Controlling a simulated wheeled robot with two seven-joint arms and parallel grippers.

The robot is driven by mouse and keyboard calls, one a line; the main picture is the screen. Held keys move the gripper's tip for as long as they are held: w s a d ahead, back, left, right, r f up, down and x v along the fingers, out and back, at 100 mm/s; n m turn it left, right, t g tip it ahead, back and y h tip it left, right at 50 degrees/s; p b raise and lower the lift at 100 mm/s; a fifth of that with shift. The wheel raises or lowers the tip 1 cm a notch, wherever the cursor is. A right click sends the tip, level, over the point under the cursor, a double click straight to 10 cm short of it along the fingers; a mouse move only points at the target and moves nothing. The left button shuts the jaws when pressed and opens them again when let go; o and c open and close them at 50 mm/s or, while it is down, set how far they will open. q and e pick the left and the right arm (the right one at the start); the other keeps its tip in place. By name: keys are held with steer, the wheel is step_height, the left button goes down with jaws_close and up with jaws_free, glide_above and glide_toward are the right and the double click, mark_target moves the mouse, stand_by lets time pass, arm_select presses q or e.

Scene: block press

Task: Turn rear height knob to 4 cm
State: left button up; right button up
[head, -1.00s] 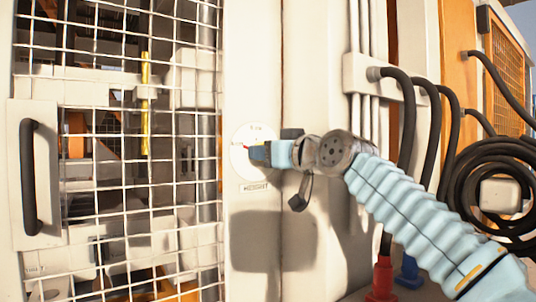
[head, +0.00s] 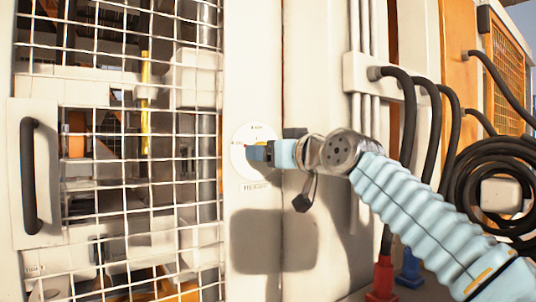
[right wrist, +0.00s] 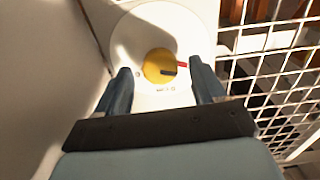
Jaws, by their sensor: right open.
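The height knob (right wrist: 157,63) is a yellow round knob in the right wrist view. It has a dark mark and a red pointer or mark on its right side. It sits on a white round dial plate (right wrist: 150,22), with small marks too blurred to read. In the head view the dial plate (head: 262,131) is on a pale panel, and my gripper mostly hides the knob. My right gripper (right wrist: 162,88) is open, with one finger on each side of the knob; I cannot tell whether they touch it. It also shows in the head view (head: 252,152). My left gripper is not in view.
A wire mesh door (head: 110,105) with a black handle (head: 31,177) is left of the dial. Black hoses (head: 408,120) and a coiled hose (head: 490,190) are on the right. A label (head: 256,187) is below the dial.

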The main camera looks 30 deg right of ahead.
steer(key=s+d+b, duration=0.1)
steer(key=s+b, duration=0.1)
steer(key=s, duration=1.1)
